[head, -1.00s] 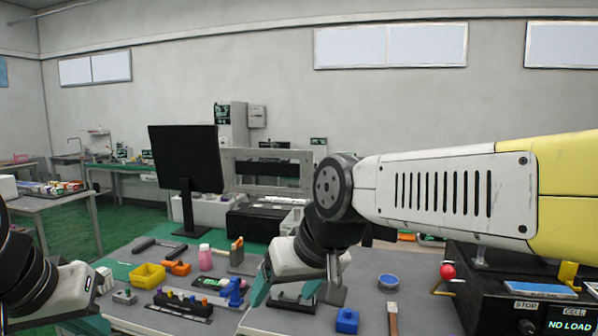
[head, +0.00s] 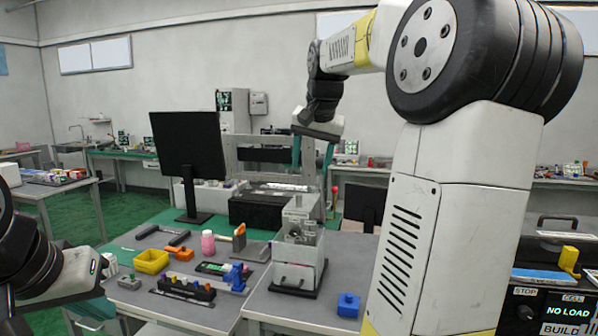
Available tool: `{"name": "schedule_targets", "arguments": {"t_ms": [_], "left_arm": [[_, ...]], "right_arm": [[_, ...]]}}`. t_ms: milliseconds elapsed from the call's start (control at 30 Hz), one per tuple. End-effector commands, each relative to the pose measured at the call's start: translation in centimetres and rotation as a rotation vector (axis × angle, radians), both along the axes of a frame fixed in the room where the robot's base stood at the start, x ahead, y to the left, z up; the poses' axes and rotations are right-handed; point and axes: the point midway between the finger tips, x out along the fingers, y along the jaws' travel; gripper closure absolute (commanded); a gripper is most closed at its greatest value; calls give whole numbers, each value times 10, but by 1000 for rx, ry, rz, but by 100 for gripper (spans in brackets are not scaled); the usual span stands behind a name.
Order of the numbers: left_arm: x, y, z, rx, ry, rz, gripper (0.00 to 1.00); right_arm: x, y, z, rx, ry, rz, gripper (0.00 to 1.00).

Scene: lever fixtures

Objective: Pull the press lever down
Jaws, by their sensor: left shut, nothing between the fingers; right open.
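The press (head: 298,262), a pale box-shaped machine on a dark base, stands on the grey bench in the middle. A thin rod with a red knob (head: 334,189), apparently its lever, stands upright by its upper right side. My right gripper (head: 311,170) is above the press, pointing down with its teal fingers apart and nothing between them. The knob appears just below and right of the right-hand finger; I cannot tell the depth gap. My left gripper (head: 95,311) is low at the left, shut and empty, away from the press.
A yellow bin (head: 152,262), a pink bottle (head: 208,242) and a blue block (head: 348,305) lie around the press. A black monitor (head: 187,150) stands behind left. A black control box (head: 548,305) is at right. My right arm hides much of the right side.

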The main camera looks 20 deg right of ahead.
Motion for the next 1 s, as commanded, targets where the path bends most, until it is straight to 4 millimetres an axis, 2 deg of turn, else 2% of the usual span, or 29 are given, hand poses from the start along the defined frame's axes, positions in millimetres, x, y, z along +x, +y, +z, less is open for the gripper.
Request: {"name": "schedule_targets", "arguments": {"t_ms": [33,100,233,467,800,1000], "left_arm": [[0,0,0,0,0,0,100],[0,0,0,0,0,0,100],[0,0,0,0,0,0,100],[0,0,0,0,0,0,100],[0,0,0,0,0,0,100],[0,0,0,0,0,0,100]], "right_arm": [[23,-16,3,0,11,-61,43],[45,-34,7,0,21,-135,43],[71,-57,10,-2,30,-232,43],[86,-68,4,-3,35,-283,43],[106,-76,-43,-3,35,-280,43],[112,-78,-57,-3,32,-279,43]]}}
